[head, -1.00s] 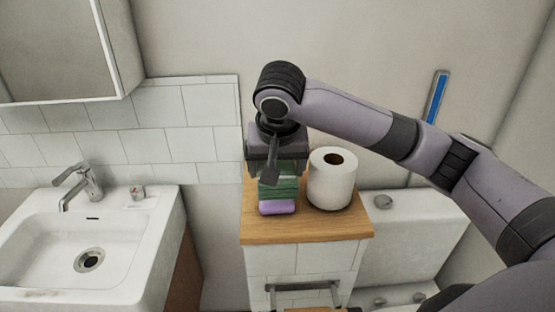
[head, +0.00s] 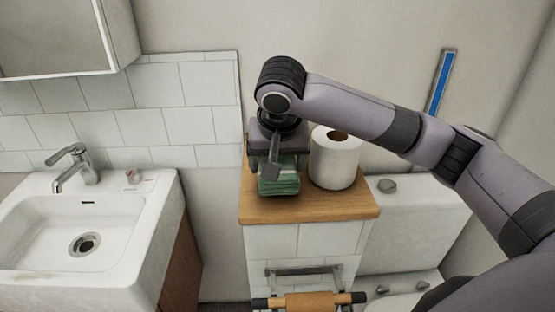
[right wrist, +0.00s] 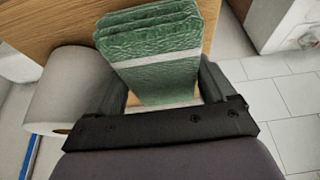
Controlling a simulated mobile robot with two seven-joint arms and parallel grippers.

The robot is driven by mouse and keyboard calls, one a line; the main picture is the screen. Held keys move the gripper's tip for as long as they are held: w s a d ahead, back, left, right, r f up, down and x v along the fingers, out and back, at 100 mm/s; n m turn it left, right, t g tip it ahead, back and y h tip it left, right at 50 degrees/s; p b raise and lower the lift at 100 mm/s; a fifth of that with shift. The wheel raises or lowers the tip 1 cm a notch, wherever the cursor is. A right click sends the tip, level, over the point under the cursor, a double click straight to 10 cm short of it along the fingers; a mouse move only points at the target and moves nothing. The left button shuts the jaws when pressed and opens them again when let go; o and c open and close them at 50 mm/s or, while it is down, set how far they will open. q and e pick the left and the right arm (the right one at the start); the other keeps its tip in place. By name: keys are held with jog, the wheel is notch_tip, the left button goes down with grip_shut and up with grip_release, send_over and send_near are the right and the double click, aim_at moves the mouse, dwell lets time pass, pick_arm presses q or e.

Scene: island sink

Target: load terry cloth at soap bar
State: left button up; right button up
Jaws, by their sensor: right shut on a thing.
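A folded green terry cloth (head: 279,184), in several layers with a pale stripe, is at the wooden top (head: 310,207) of the tiled cabinet, left of the toilet roll. My right gripper (head: 275,170) points down over it and is shut on it. In the right wrist view the cloth (right wrist: 155,45) lies between the two fingers of the gripper (right wrist: 163,88). I cannot tell whether the cloth rests on the wood or is just above it. A small reddish item (head: 133,176), possibly soap, sits on the sink's back ledge. My left gripper is not in view.
A white toilet roll (head: 335,158) stands close to the right of the cloth; it also shows in the right wrist view (right wrist: 70,90). The sink (head: 110,270) with its tap (head: 75,165) is at the left, across a gap. The wood's front strip is clear.

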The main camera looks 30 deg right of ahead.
aim_at(278, 161)
jog(key=shift+f, duration=0.6)
dwell(1.0)
notch_tip(278, 161, up, 3)
jog(key=p, duration=0.3)
jog(key=shift+f, duration=0.15)
notch_tip(278, 161, up, 3)
jog(key=shift+f+p, duration=0.2)
jog(key=shift+p, duration=1.05)
jog(key=shift+r, duration=0.15)
jog(key=shift+r+b, duration=0.3)
jog(key=shift+r, duration=0.45)
jog(key=shift+s, duration=0.1)
